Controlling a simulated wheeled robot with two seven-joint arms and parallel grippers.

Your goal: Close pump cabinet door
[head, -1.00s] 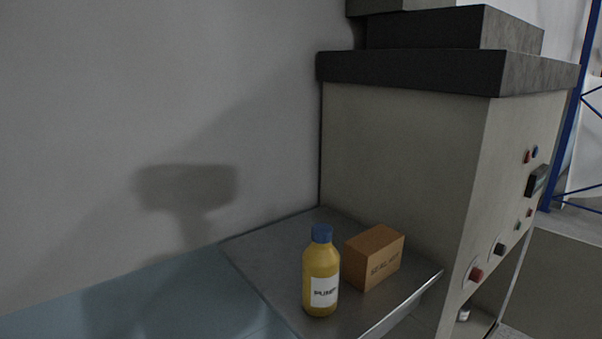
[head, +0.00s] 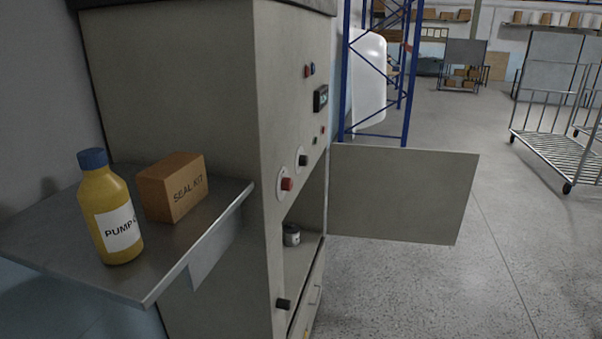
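The pump cabinet (head: 195,85) is a grey box with buttons and a small display on its front, at the left of the head view. Its door (head: 402,195) is a flat grey panel that stands wide open, swung out to the right from the far side of the opening. Inside the opening, a small grey can (head: 291,235) stands on the cabinet's inner shelf. Neither of my grippers is in the head view.
A metal side shelf (head: 165,270) sticks out at the left with a yellow pump bottle (head: 112,215) and a brown seal kit box (head: 172,187) on it. A blue rack (head: 378,80) stands behind the door. A wheeled cage trolley (head: 555,120) is at the far right. Floor in front of the door is clear.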

